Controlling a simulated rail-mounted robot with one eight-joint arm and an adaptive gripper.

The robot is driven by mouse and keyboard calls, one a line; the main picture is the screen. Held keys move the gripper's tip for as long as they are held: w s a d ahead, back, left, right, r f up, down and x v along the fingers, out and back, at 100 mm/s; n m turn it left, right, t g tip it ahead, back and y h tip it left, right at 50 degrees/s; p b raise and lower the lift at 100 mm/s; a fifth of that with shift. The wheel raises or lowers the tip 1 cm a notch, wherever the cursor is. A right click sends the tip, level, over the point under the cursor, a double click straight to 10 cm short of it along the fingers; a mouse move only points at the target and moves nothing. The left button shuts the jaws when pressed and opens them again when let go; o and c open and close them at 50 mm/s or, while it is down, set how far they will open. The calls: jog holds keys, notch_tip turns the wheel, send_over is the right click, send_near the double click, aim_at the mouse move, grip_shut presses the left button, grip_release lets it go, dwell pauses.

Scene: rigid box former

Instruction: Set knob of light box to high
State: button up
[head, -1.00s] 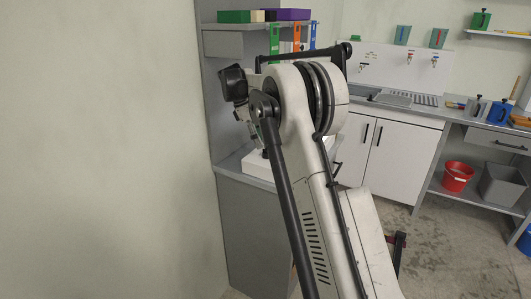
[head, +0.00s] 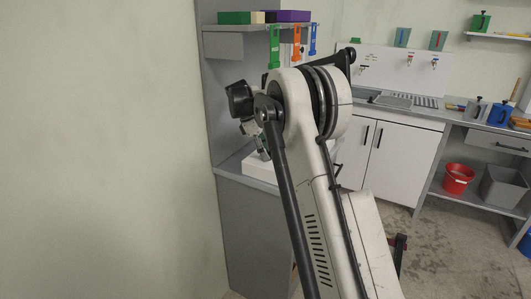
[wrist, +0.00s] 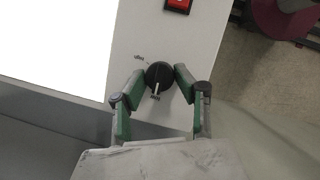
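The light box (wrist: 125,50) fills the upper middle of the wrist view, with a bright white panel at its left. Its black round knob (wrist: 160,73) has a white pointer line aimed toward the bottom of the picture. My gripper (wrist: 161,77) has its green fingers apart, one on each side of the knob. I cannot tell whether the fingertips touch it. In the head view the light box (head: 262,168) is a white block on the counter, partly hidden behind my arm; the knob is hidden there.
A red switch (wrist: 179,4) sits on the box above the knob. In the head view, a shelf (head: 238,28) with green and purple boxes overhangs the grey counter (head: 240,178). Green, orange and blue tags hang there. A wall (head: 110,150) stands close on the left.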

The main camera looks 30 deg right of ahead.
jog(key=shift+c, duration=1.1)
jog(key=shift+m, duration=0.3)
jog(key=m+p, duration=0.1)
jog(key=m, duration=0.1)
jog(key=m+g+y, duration=0.1)
jog(key=m, duration=0.2)
jog(key=shift+w+d+g+y+p, duration=0.1)
jog(key=shift+d+g+y+p, duration=0.1)
jog(key=shift+g+y+p, duration=0.15)
jog(key=m+y, duration=0.1)
jog(key=m, duration=0.1)
jog(key=m+p, duration=0.1)
jog(key=m, duration=0.1)
jog(key=shift+d+m+y, duration=0.1)
jog(key=shift+m+y, duration=0.25)
jog(key=shift+m, duration=0.05)
jog(key=shift+m+y, duration=0.6)
jog(key=shift+m, duration=0.9)
